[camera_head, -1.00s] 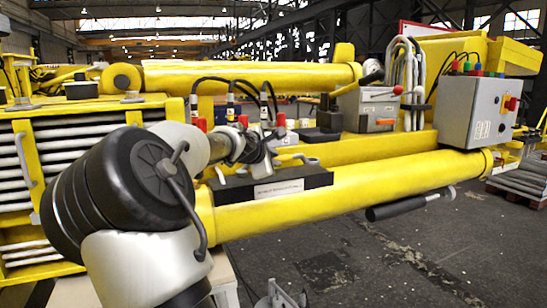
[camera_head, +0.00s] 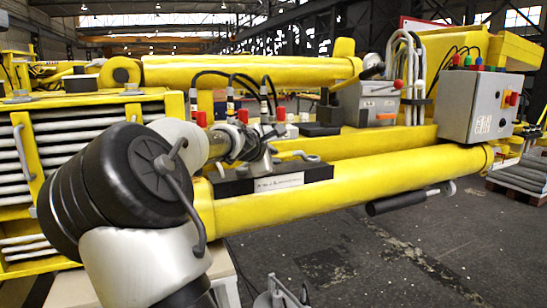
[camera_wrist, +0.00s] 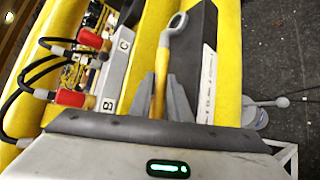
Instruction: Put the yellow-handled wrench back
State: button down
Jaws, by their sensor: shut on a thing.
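The yellow-handled wrench (camera_wrist: 159,88) is in the wrist view, its handle between the two grey fingers of my gripper (camera_wrist: 161,98). Its grey ring end (camera_wrist: 179,22) points away, beyond the fingertips. My gripper is shut on the handle. A black block (camera_wrist: 207,60) with a white label lies just right of the wrench. In the head view, my gripper (camera_head: 262,160) is over the same black block (camera_head: 228,184), which rests on the yellow boom tube (camera_head: 370,187). I cannot tell whether the wrench touches the block.
Red-capped connectors with black cables (camera_wrist: 72,97) stand left of my gripper, beside a rail marked B and C (camera_wrist: 118,70). A grey control box (camera_head: 478,105) stands at the right. A black cylinder (camera_head: 397,203) hangs below the boom. Open floor lies at the right.

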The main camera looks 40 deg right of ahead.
jog(key=shift+f+b, duration=0.4)
jog(key=shift+f, duration=0.1)
dwell(0.6)
jog(key=c, duration=1.6)
grip_release()
jog(key=shift+f, duration=0.1)
jog(key=shift+s+a, duration=0.1)
